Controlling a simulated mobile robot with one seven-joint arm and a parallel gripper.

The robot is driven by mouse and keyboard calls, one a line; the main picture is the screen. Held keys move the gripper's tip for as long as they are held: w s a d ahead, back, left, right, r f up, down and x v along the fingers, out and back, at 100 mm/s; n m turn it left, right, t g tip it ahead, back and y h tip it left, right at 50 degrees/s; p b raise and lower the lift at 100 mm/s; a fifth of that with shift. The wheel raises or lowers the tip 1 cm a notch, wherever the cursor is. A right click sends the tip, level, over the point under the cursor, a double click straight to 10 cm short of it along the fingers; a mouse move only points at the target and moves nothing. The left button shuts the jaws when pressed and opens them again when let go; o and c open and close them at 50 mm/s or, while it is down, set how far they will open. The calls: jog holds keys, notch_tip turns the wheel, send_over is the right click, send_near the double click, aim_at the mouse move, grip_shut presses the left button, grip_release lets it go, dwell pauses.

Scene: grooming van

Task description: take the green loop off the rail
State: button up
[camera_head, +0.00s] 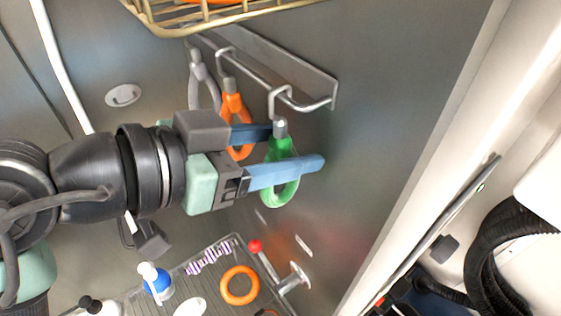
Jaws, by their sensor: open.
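The green loop (281,148) hangs from the right part of the metal rail (262,72) by a silver clip at its top. An orange loop (231,105) and a grey loop (197,75) hang from the rail to its left. My gripper (299,148) comes in from the left and is open, with its blue fingers level with the green loop. The nearer finger crosses in front of the loop's lower part; the farther finger sits behind or left of its upper part. I cannot tell whether either finger touches the loop.
A wire basket (165,27) is above the rail. Below, a tray (215,296) holds an orange ring (239,285), a striped coil and a blue-and-white item. A red-knobbed lever (256,247) stands beside the tray. The wall right of the loop is bare.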

grip_shut()
jog(key=shift+a, duration=0.1)
jog(key=shift+r, duration=0.15)
